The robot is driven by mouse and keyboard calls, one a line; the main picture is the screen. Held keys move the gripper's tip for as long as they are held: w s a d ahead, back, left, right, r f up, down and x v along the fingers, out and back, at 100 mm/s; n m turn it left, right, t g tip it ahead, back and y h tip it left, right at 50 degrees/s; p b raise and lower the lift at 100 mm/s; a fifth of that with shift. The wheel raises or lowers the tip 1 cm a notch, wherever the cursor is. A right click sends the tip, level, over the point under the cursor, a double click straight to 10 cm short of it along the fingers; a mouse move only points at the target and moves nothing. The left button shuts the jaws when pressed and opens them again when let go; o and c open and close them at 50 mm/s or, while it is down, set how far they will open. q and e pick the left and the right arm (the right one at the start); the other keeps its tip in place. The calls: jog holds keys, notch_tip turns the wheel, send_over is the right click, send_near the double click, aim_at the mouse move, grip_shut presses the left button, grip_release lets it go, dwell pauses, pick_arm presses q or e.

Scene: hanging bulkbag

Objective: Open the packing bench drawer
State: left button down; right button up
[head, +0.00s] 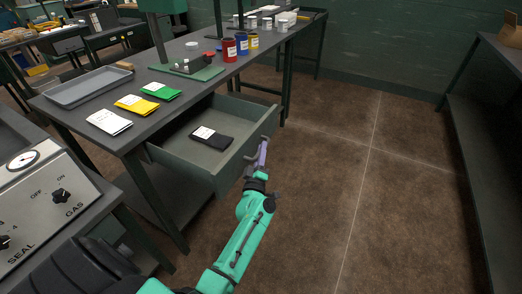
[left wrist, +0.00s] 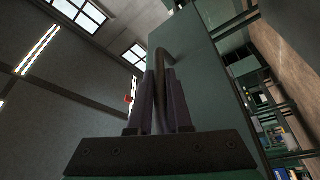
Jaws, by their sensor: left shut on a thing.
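The packing bench (head: 112,137) stands at the left of the head view. Its green-grey drawer (head: 184,158) is pulled well out, with its inside showing. A dark folded packet with a white label (head: 211,138) lies in it. My left gripper (head: 262,154) is at the drawer front, shut on the drawer handle. In the left wrist view the gripper's fingers (left wrist: 160,100) stand on either side of the curved dark handle (left wrist: 161,60), against the green drawer front (left wrist: 200,80). My right gripper is in neither view.
On the bench top are a grey tray (head: 89,87), white (head: 109,122), yellow (head: 136,104) and green (head: 161,91) packets, and several coloured tins. A sealing machine (head: 42,198) stands at the lower left. The brown floor (head: 345,190) to the right is clear.

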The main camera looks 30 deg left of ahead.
pick_arm(q)
jog(key=c, duration=0.8)
grip_release()
jog(key=shift+c, duration=0.2)
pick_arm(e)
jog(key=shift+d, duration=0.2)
pick_arm(q)
jog(key=shift+s, duration=0.1)
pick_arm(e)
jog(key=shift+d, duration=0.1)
pick_arm(q)
jog(key=v, duration=1.4)
jog(key=shift+s, duration=0.15)
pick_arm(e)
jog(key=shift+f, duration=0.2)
